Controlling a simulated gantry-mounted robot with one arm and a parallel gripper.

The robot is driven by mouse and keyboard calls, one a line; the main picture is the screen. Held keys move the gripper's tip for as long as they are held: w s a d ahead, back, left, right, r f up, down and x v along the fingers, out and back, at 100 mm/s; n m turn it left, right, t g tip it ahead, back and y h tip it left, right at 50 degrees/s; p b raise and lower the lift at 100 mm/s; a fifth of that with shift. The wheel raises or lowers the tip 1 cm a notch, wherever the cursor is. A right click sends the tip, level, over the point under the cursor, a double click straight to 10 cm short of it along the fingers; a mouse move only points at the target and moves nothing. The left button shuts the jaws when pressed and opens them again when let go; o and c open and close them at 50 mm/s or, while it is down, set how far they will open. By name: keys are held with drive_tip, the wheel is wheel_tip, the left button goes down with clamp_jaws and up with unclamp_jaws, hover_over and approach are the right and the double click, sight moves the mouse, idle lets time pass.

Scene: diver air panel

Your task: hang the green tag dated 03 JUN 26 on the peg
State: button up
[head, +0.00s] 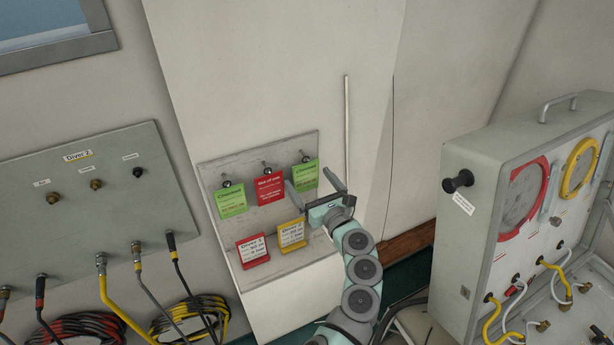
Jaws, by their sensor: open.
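A grey board (215,172) on the pale wall carries a row of pegs with tags hanging from them. A green tag (231,202) hangs at the left, a red tag (270,188) in the middle and another green tag (305,172) at the right. The dates on the green tags are too small to read. My gripper (308,178) is open, its fingers pointing up toward the board. In the picture its fingertips lie either side of the right green tag; whether they touch it I cannot tell. All pegs I can make out bear tags.
Below the row stand a red sign (253,250) and a yellow sign (292,234). A Diver 2 panel (80,190) with hoses is at the left. A grey gauge case (480,150) stands at the right. The wall above the board is clear.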

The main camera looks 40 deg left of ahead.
drive_tip(key=v, duration=0.8)
drive_tip(key=shift+b, duration=0.35)
